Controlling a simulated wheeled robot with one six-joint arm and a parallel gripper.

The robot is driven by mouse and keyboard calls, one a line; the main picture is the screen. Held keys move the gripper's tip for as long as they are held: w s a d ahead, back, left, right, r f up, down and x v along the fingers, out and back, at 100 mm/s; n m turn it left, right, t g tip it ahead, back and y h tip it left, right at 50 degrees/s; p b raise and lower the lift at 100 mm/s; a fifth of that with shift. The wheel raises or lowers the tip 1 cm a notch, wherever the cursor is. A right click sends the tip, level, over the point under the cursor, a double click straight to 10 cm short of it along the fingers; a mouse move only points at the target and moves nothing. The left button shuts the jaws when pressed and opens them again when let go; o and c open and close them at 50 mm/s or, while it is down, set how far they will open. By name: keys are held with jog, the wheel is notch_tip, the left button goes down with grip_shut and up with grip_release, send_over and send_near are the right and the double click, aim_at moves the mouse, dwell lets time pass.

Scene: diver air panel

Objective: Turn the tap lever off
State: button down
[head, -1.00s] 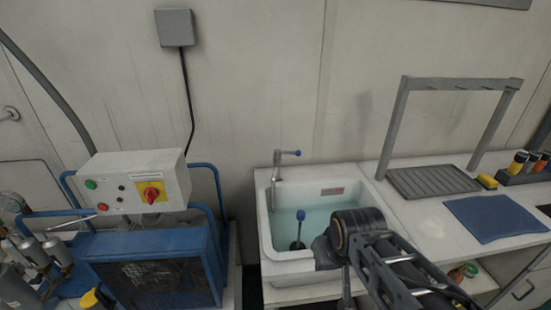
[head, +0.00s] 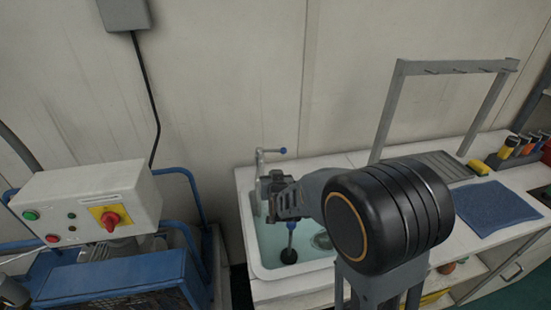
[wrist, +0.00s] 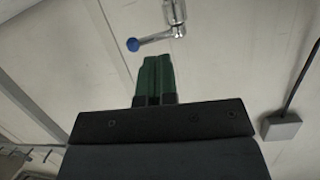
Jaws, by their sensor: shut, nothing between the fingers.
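The tap (head: 260,168) stands at the back left of the white sink. Its lever, with a blue knob (head: 283,151), points right. In the wrist view the chrome tap (wrist: 174,12) hangs in from the top, and the blue knob (wrist: 132,44) lies left of it. My gripper (wrist: 156,57) has green fingers pressed together, empty, with tips just below the tap's lever in that picture. In the head view my gripper (head: 272,178) is over the sink's left part, below and close to the lever; its fingertips are hard to make out. I cannot tell if they touch.
The sink (head: 246,225) holds water and a blue-knobbed rod with a dark base (head: 289,256). A control box (head: 85,200) on a blue-framed machine stands left. A grey rack frame (head: 390,110) and blue mat (head: 490,210) are right.

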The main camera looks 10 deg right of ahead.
aim_at(271, 151)
jog(key=w+d+f+m+t+h+p, duration=0.1)
jog(key=w+d+t+h+p, duration=0.1)
jog(key=w, duration=0.9)
jog(key=shift+w+d+t+h+p, duration=0.35)
jog(key=shift+d+t+h, duration=0.3)
jog(key=shift+t+h, duration=0.65)
jog(key=shift+f+y, duration=0.1)
jog(key=shift+y, duration=0.2)
jog(key=w+d+n+y+b, duration=0.1)
jog(key=y+b, duration=0.1)
jog(key=b, duration=0.4)
jog(key=shift+w+t, duration=0.2)
jog(key=shift+t, duration=0.2)
jog(key=shift+r, duration=0.2)
